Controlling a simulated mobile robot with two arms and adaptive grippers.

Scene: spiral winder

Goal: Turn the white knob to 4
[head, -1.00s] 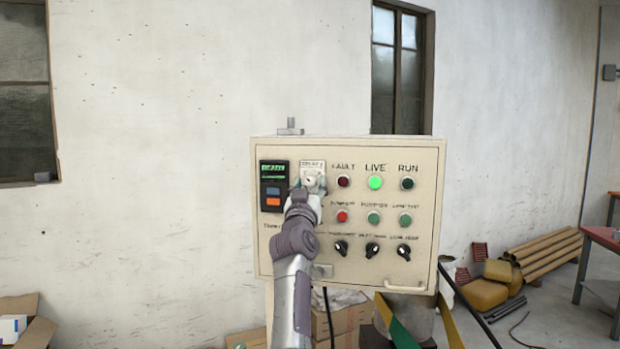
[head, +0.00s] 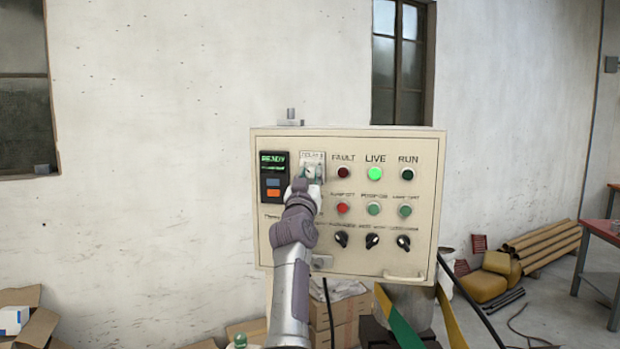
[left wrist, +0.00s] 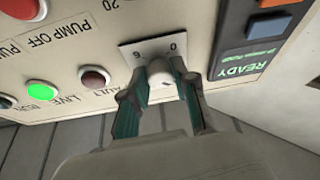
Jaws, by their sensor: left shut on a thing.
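The white knob (left wrist: 161,82) sits on a pale dial plate (left wrist: 140,50) on the panel; in the left wrist view a 6 and a 0 show on the plate. My left gripper (left wrist: 160,92) is shut on the knob, with one finger on each side of it. In the head view the gripper (head: 308,182) reaches up to the dial plate from below and hides much of the knob. The knob's pointer and the number 4 cannot be made out. My right gripper is not in view.
The beige control box (head: 425,215) carries a READY display (head: 273,163), a lit green LIVE lamp (head: 375,174), a red button (head: 342,208) and several black selector knobs close to the arm. Cardboard boxes (head: 347,315) lie below. Free space lies left of the box.

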